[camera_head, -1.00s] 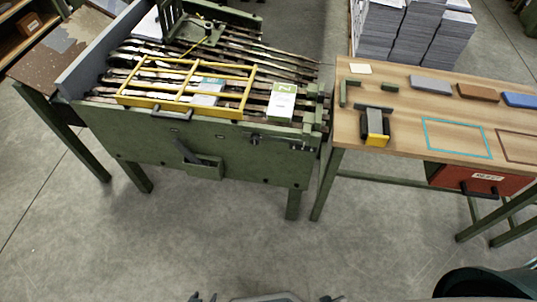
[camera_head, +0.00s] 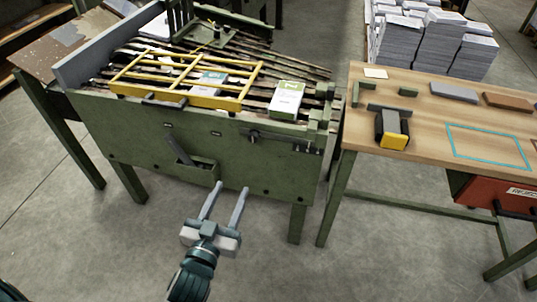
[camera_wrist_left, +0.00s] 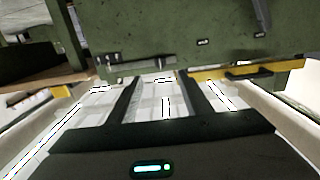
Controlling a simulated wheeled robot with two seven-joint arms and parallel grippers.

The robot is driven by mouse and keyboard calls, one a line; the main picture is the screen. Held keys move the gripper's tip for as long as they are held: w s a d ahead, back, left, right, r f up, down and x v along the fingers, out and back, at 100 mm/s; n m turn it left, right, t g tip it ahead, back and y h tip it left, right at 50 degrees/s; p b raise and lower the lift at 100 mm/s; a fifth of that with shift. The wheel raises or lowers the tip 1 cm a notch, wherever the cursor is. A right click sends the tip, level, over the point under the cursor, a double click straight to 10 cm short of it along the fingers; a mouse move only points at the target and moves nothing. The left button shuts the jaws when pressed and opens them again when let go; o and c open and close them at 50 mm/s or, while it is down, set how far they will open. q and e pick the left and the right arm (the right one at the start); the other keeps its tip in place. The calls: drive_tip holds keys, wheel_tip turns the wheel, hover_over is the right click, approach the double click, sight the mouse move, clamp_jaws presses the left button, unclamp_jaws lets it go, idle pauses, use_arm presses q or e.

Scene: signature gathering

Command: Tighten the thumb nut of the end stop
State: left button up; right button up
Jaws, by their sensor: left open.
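The green end stop (camera_head: 324,108) stands at the right end of the slatted green gathering table. On the table's front panel, a dark round knob (camera_head: 254,136) sits at the left of a thin rod that runs right below the end stop; I cannot tell surely whether it is the thumb nut. In the left wrist view, a knob and rod (camera_wrist_left: 140,62) show on the green panel. My left gripper (camera_head: 226,190) is open and empty, in front of and below the panel, apart from the knob. My right gripper is out of view.
A yellow frame (camera_head: 195,97) and a green-white stack (camera_head: 287,98) lie on the slats. The wooden table (camera_head: 430,140) stands close on the right. The floor in front is clear.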

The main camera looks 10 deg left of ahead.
sight(253, 140)
use_arm(q)
drive_tip(key=shift+d+r, duration=0.1)
drive_tip(key=shift+r, duration=0.55)
drive_tip(key=shift+w, duration=0.1)
drive_tip(key=w, duration=1.7)
drive_tip(key=shift+d, duration=0.35)
drive_tip(key=c, duration=1.1)
